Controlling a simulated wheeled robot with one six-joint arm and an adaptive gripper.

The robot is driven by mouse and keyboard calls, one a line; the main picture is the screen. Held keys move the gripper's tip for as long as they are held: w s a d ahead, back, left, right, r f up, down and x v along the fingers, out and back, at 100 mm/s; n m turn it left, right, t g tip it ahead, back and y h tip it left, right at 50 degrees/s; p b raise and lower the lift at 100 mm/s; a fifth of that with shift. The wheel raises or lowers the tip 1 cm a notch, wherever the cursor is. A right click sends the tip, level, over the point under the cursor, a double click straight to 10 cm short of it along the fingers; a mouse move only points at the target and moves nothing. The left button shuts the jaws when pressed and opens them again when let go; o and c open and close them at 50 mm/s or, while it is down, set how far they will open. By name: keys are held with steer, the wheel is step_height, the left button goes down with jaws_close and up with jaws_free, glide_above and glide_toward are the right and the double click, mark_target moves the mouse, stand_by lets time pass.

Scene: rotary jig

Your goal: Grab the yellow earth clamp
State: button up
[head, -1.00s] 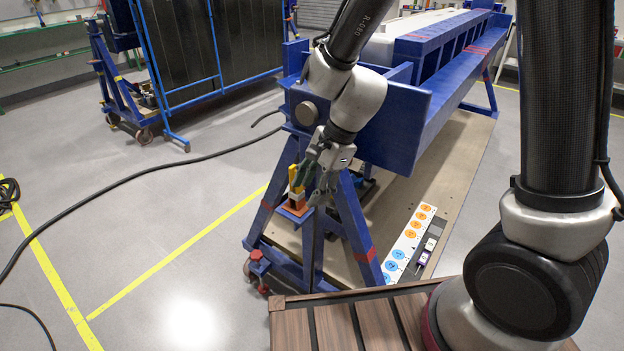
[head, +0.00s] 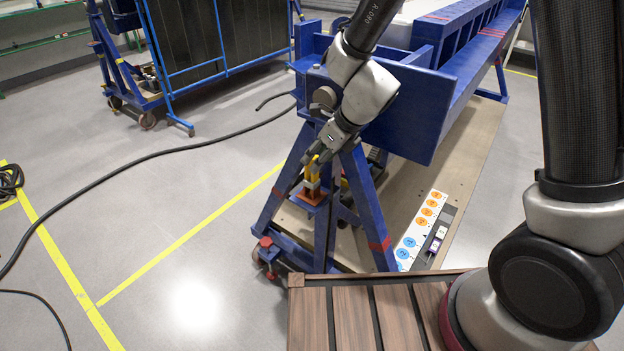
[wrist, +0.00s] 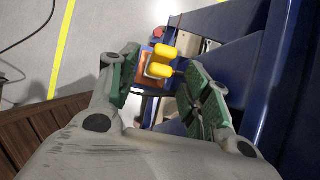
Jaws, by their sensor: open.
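The yellow earth clamp (head: 311,174) sits upright on a small orange plate (head: 310,198) at the blue trestle leg of the jig. In the wrist view its two yellow handle ends (wrist: 161,61) show between the green finger pads, nearer the middle of the gap, and apart from both pads. My gripper (head: 316,160) is above the clamp and tilted down toward it. Its fingers (wrist: 158,85) are open, one on each side of the clamp in the wrist view. The clamp's lower part is partly hidden under its handles there.
The blue jig frame (head: 410,110) rises close to the right of my gripper, with slanted legs (head: 368,210) around the clamp. A black cable (head: 150,158) runs over the open grey floor at left. A brown slatted deck (head: 352,315) is in front.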

mark_target(312, 176)
steer(key=x, duration=0.5)
steer(key=shift+f, duration=0.15)
jaws_close()
